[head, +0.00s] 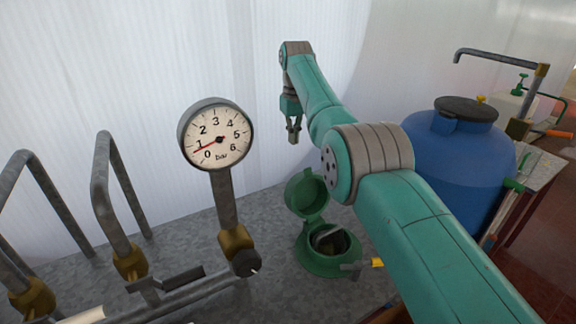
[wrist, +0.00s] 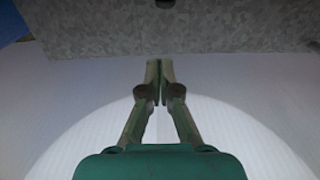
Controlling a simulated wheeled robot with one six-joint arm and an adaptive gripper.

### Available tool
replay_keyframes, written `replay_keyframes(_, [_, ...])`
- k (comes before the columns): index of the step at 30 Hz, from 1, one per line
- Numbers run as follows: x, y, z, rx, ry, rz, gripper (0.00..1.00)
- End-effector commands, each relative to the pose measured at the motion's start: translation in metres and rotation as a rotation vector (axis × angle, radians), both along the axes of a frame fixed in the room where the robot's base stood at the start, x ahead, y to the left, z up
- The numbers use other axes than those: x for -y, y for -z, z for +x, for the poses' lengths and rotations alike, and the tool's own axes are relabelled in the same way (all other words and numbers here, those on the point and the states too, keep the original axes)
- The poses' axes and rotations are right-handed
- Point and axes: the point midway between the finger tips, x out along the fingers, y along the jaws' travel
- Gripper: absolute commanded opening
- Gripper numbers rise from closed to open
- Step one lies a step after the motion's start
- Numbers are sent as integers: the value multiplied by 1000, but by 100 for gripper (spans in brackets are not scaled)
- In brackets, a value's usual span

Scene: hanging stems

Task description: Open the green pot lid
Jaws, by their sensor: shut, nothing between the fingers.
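The green pot (head: 333,262) stands on the grey speckled bench in the head view. Its green lid (head: 306,194) stands raised, tilted up at the pot's back left, and the dark inside of the pot shows. My gripper (head: 293,138) is above and behind the pot, apart from the lid, and points down. In the wrist view my gripper (wrist: 160,65) is shut and empty, with its fingertips together. The pot and lid do not show in the wrist view. My arm passes close to the right of the pot in the head view.
A pressure gauge (head: 216,135) on a post stands left of the pot, with bent grey pipes (head: 112,200) further left. A blue tank (head: 458,155) with a dark cap is at right. A small yellow thing (head: 377,263) lies beside the pot. A pale ribbed wall rises behind the bench.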

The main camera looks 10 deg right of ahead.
Motion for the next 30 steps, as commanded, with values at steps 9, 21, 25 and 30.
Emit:
replay_keyframes(9, [-1, 51, 0, -2, -1, -3, 0])
replay_keyframes(21, [0, 93, -1, 3, -1, -3, 0])
replay_keyframes(25, [2, 91, -6, 2, -1, -4, 0])
replay_keyframes(30, [4, 89, -14, 3, 0, -3, 0])
